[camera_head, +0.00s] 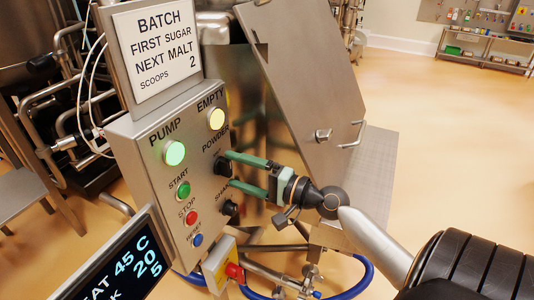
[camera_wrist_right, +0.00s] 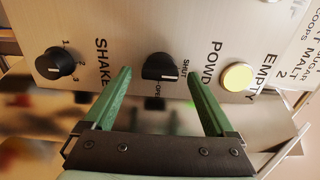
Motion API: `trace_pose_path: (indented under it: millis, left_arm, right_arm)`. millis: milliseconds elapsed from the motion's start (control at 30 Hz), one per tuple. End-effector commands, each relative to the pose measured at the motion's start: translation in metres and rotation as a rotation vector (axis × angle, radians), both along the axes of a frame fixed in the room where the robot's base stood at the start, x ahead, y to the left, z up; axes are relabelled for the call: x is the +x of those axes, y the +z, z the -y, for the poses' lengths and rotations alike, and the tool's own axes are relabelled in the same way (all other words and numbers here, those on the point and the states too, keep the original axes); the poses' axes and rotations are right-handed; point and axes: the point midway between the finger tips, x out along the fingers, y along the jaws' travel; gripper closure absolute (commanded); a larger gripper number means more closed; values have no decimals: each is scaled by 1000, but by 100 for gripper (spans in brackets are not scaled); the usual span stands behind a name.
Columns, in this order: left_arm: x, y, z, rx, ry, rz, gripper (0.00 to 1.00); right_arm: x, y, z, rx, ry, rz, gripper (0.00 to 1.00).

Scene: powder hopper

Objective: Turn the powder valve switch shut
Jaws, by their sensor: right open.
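The powder valve switch (camera_head: 222,166) is a black knob on the steel control panel (camera_head: 150,215), under the POWDER label. In the right wrist view the knob (camera_wrist_right: 158,66) shows a white mark at its lower edge, nearer the OPEN lettering than the SHUT lettering at its right. My right gripper (camera_head: 230,170) has its two green fingers apart and pointing at the panel. In the right wrist view the fingertips (camera_wrist_right: 159,75) lie on either side of the knob, with gaps; I cannot tell whether they reach its depth. My left gripper is not in view.
The black SHAKE knob (camera_wrist_right: 55,64) and the yellow EMPTY lamp (camera_wrist_right: 237,77) flank the switch. Start (camera_head: 183,190), stop (camera_head: 191,217) and blue buttons line the panel. A slanted steel plate (camera_head: 305,80) stands behind my right arm. A dark display (camera_head: 120,265) is at lower left.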

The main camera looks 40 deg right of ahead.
Motion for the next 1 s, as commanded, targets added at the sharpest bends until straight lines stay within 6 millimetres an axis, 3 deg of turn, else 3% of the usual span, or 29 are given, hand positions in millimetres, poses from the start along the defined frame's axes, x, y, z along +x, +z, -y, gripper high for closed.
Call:
trace_pose_path:
  millis: [500, 700, 1000]
  left_arm:
    - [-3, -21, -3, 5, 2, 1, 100]
    - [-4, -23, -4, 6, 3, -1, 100]
    - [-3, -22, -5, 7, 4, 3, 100]
  right_arm:
    - [-83, -3, 34, -1, -2, -2, 10]
    - [-98, -1, 40, -3, 0, -1, 10]
    - [-101, 0, 41, -3, 2, 0, 10]
